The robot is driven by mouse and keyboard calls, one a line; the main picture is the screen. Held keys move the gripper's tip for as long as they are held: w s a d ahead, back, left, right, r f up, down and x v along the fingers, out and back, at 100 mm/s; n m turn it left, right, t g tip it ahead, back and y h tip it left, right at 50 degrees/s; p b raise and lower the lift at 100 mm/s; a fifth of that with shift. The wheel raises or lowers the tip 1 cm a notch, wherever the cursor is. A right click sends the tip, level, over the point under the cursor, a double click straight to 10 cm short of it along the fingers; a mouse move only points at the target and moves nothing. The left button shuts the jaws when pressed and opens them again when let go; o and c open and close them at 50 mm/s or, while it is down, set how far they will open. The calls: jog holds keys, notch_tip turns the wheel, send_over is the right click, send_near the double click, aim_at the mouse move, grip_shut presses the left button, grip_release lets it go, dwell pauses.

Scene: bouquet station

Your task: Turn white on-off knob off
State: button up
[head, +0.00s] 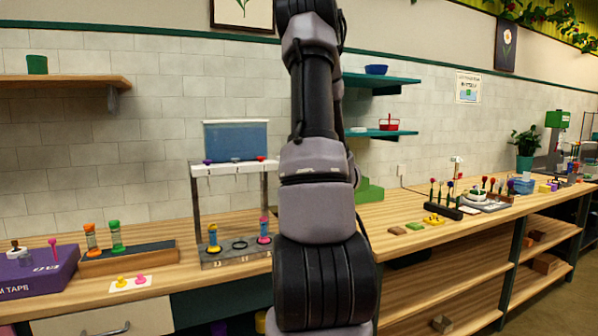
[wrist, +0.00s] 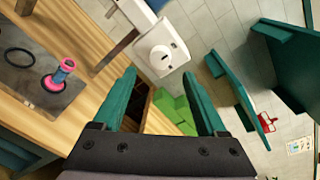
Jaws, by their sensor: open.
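A white plate (wrist: 178,33) with a round white knob (wrist: 153,56) is in the upper middle of the wrist view, against the tiled wall. The knob carries a short dark mark. My gripper (wrist: 159,75) is open, its two teal fingers spread apart with nothing between them. The knob appears beyond the fingertips, apart from them, between the two fingers. In the head view my arm covers the middle, and neither the knob nor my gripper can be made out there.
Green stepped blocks (wrist: 176,113) stand near the knob in the wrist view. A pink-and-blue bottle (wrist: 59,74) stands on a grey base at left. Teal shelves (head: 384,81) stick out from the wall right of my arm. The wooden counter (head: 400,212) runs below.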

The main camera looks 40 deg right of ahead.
jog(key=shift+v, duration=2.3)
jog(key=a+r+n+g+y, duration=0.15)
jog(key=a+n+y, duration=0.25)
jog(key=a, duration=0.5)
jog(key=a+r+n+g+y, duration=0.1)
jog(key=a+r+n+y, duration=0.25)
jog(key=a, duration=0.55)
jog(key=a+r+n+g+y, duration=0.2)
jog(key=a+n+y, duration=0.25)
jog(key=a, duration=0.35)
jog(key=s+a+n+g, duration=0.65)
jog(key=s+a, duration=0.25)
jog(key=a, duration=0.3)
jog(key=s+r+n+t+h, duration=0.1)
jog(key=s+r+n+h, duration=0.2)
jog(key=s+n+h, duration=0.2)
jog(key=shift+s+d+n+t+h, duration=0.3)
jog(key=shift+s+d+n+h, duration=0.15)
jog(key=shift+s+n, duration=0.6)
jog(key=shift+s, duration=0.1)
